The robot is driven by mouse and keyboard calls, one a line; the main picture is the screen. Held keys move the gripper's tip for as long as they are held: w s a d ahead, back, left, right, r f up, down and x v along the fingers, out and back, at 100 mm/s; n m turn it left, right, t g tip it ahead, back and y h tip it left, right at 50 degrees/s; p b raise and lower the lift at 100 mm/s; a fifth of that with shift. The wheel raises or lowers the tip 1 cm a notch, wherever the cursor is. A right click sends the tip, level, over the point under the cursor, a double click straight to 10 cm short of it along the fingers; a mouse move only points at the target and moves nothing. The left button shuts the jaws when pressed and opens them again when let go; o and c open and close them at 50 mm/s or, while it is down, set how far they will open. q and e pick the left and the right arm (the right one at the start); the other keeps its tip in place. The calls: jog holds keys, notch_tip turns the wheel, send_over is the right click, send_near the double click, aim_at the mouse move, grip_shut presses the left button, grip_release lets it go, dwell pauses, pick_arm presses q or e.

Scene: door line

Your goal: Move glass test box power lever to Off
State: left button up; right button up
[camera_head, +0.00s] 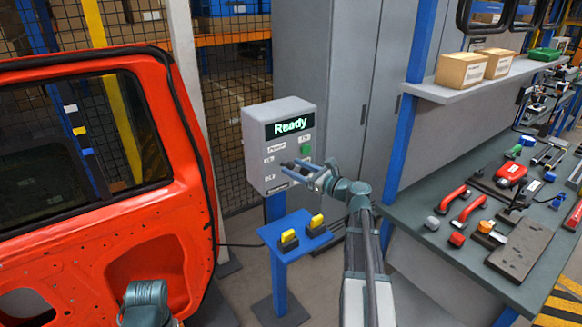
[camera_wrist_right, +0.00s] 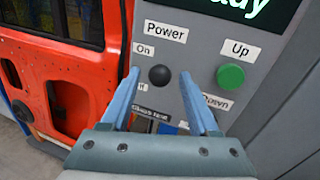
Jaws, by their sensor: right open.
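The grey glass test box (camera_head: 256,150) stands on a blue post and its screen reads "Ready". In the right wrist view, the power lever's round black knob (camera_wrist_right: 159,75) sits below the "Power" label (camera_wrist_right: 166,31), beside the "On" label (camera_wrist_right: 143,50) and the partly covered "Off" label (camera_wrist_right: 141,87). My right gripper (camera_wrist_right: 160,84) is open, with one blue finger on each side of the knob and gaps showing. In the head view, my right gripper (camera_head: 308,173) is in front of the box's lower face. My left gripper is out of view; part of that arm shows bottom left.
A green "Up" button (camera_wrist_right: 230,76) is right of the lever, with a partly hidden "Down" label below. A red car door (camera_head: 190,180) stands at left. A blue stand (camera_head: 287,262) with yellow-topped items is below the box. A tool-covered workbench (camera_head: 420,205) is at right.

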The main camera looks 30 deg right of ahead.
jog(key=shift+x, duration=1)
grip_shut()
dwell(0.8)
